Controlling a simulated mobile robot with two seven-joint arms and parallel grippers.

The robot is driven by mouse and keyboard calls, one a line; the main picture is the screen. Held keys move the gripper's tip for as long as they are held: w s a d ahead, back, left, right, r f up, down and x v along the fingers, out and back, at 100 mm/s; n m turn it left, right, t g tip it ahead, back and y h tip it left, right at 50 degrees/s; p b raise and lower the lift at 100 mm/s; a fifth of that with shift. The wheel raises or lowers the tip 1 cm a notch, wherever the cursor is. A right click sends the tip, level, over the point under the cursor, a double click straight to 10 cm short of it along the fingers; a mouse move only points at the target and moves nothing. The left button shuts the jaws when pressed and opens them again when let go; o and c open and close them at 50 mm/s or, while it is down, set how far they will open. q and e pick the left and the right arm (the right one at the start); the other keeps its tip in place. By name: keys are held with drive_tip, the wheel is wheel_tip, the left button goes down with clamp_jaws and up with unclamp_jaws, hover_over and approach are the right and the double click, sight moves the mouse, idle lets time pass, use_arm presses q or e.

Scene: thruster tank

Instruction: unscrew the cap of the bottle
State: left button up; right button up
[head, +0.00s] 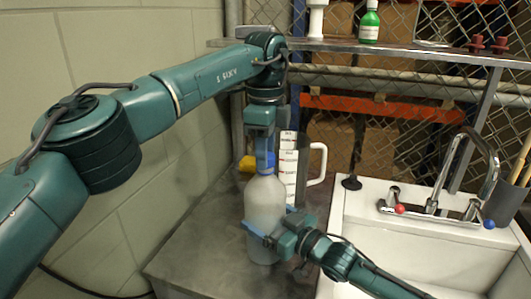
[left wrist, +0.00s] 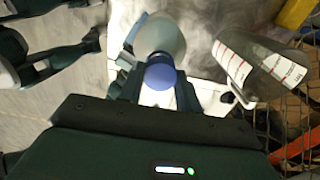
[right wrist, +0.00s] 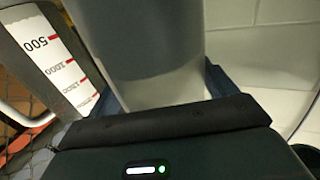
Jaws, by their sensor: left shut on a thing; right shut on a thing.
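The bottle (head: 264,205) is translucent white and stands upright on the grey counter left of the sink. Its blue cap (left wrist: 160,77) shows in the left wrist view. My left gripper (head: 264,158) comes down from above and is shut on the cap, one finger on each side. The cap is largely hidden behind the left fingers in the head view.
A measuring jug (head: 290,165) with red markings stands right behind the bottle. A yellow and blue object (head: 247,163) lies behind it. The white sink (head: 365,240) with its tap (head: 440,205) is to the right. A shelf (head: 400,52) above holds a green bottle (head: 369,22).

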use_arm(q)
drive_tip(key=shift+r, duration=0.8)
drive_tip(key=shift+r, duration=2)
use_arm(e)
drive_tip(key=o, duration=1.8)
drive_tip(key=shift+c, duration=0.2)
